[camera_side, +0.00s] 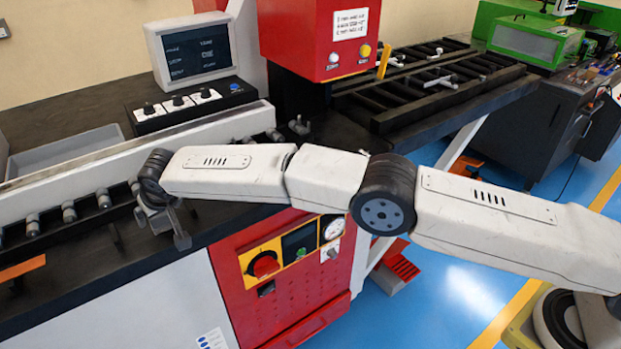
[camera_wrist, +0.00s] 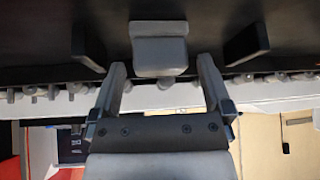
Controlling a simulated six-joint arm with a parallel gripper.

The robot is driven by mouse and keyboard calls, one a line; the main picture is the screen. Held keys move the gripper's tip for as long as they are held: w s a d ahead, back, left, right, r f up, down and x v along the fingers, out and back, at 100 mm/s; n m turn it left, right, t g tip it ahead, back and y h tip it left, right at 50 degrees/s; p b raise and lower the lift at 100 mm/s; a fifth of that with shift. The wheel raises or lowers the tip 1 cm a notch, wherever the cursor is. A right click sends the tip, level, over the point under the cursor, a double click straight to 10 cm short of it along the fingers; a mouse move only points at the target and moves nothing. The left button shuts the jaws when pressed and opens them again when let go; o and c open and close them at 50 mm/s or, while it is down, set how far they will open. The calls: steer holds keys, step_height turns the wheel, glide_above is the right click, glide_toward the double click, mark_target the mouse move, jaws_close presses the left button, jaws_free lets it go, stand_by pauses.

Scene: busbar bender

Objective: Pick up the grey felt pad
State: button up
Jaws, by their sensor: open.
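In the wrist view a grey block-like piece (camera_wrist: 159,50) lies ahead of my gripper (camera_wrist: 161,66), over the dark bench top, roughly centred between the two fingers. It is the only thing there that could be the grey felt pad, but I cannot tell its material. My fingers are spread apart, one on each side of its lower end, with nothing seen gripped. In the side view my gripper (camera_side: 164,222) points down close above the black bench top, near the roller row. No pad can be made out clearly there; the gripper and wrist cover that spot.
Two dark upright pieces, left (camera_wrist: 87,46) and right (camera_wrist: 246,44), flank the grey piece. A row of metal rollers (camera_side: 69,211) runs along the bench's back rail. An orange strip (camera_side: 22,268) lies at the bench's left. The red press (camera_side: 318,40) stands behind my arm.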

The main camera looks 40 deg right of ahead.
jaws_close()
steer(key=shift+r, duration=0.15)
steer(key=shift+r, duration=1.3)
steer(key=s+d+r, duration=0.6)
steer(key=s+r, duration=0.4)
steer(key=s, duration=0.2)
steer(key=shift+s+d, duration=0.15)
steer(key=shift+d, duration=0.2)
